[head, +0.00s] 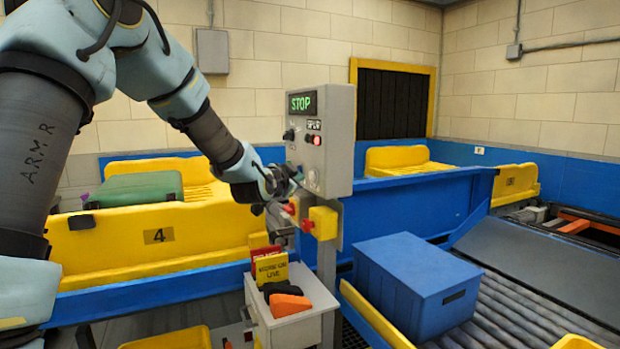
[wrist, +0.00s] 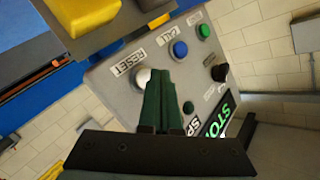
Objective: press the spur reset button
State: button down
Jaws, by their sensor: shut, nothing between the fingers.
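The grey control panel (head: 340,135) stands on a post, its green display (head: 302,103) reading STOP. In the wrist view, the panel face (wrist: 120,92) shows a pale round button (wrist: 143,77) beside a RESET label (wrist: 129,62). A label partly hidden by the fingers begins "SP". My gripper (wrist: 160,72) is shut and empty, its green fingers in front of the panel face just beside the pale button. I cannot tell whether the fingertips touch the panel. In the head view, my gripper (head: 286,182) is at the panel's lower front.
Blue (wrist: 180,49) and green (wrist: 203,31) buttons and a black knob (wrist: 219,72) are close by on the panel. A red knob on a yellow box (head: 324,222) sits below it. A blue crate (head: 415,280) rests on the rollers; a small cabinet (head: 290,325) stands below.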

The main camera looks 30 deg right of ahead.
dwell(0.8)
jog(key=shift+d+b, duration=0.4)
jog(key=shift+d, duration=0.05)
jog(key=shift+s+d+b, duration=0.15)
jog(key=shift+d+b, duration=0.15)
jog(key=shift+d, duration=0.2)
dwell(0.7)
jog(key=shift+a+b, duration=0.4)
jog(key=shift+a, duration=0.5)
jog(key=shift+w+a+b, duration=0.2)
jog(key=shift+w+a, duration=0.05)
jog(key=shift+a, duration=1)
jog(key=shift+w+a+b, duration=0.2)
jog(key=shift+a, duration=1.05)
